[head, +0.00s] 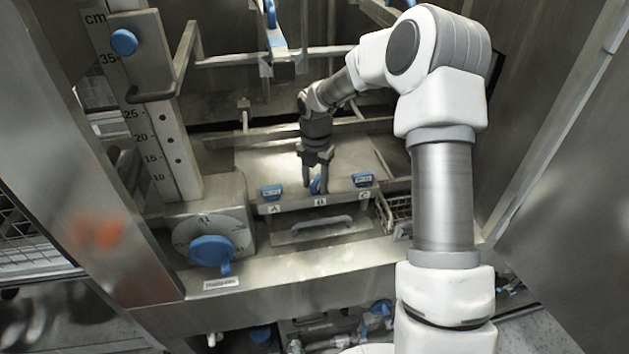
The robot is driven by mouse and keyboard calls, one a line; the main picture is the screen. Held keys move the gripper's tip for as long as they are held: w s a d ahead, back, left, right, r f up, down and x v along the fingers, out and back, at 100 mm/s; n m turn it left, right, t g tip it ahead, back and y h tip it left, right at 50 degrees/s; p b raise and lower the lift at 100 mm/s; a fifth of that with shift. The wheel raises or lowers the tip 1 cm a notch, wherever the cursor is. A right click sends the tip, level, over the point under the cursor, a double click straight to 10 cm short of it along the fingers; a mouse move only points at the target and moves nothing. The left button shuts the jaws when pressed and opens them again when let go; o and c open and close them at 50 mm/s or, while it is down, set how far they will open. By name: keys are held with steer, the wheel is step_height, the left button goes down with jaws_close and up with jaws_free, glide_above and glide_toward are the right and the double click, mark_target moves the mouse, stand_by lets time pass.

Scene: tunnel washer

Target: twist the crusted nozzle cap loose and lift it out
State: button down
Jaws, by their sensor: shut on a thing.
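Three blue caps stand in a row on a steel ledge (300,203) marked A, B and C. The left cap (271,192) is above A and the right cap (363,179) is above C. My gripper (316,187) points down over the middle place, above B. Its fingers are shut on the middle blue cap (317,184), which shows only in part between them. I cannot tell whether the cap is seated or slightly raised, and no crust can be made out at this size.
A large blue knob (211,251) on a dial plate sticks out at the front left. A scale post (160,130) rises at the left. A wire basket (397,211) stands right of the caps. A handle (321,222) lies in front. Pipes cross behind.

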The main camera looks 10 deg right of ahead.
steer(key=shift+w+d+r+p, duration=0.3)
steer(key=shift+d+r+p, duration=0.3)
steer(key=shift+d+p, duration=0.25)
steer(key=shift+a+r+p, duration=0.2)
steer(key=shift+r+p, duration=0.7)
steer(key=shift+r, duration=0.3)
steer(key=shift+a+r+p, duration=0.15)
steer(key=shift+r+p, duration=0.7)
steer(key=shift+r, duration=0.35)
steer(key=shift+s, duration=0.1)
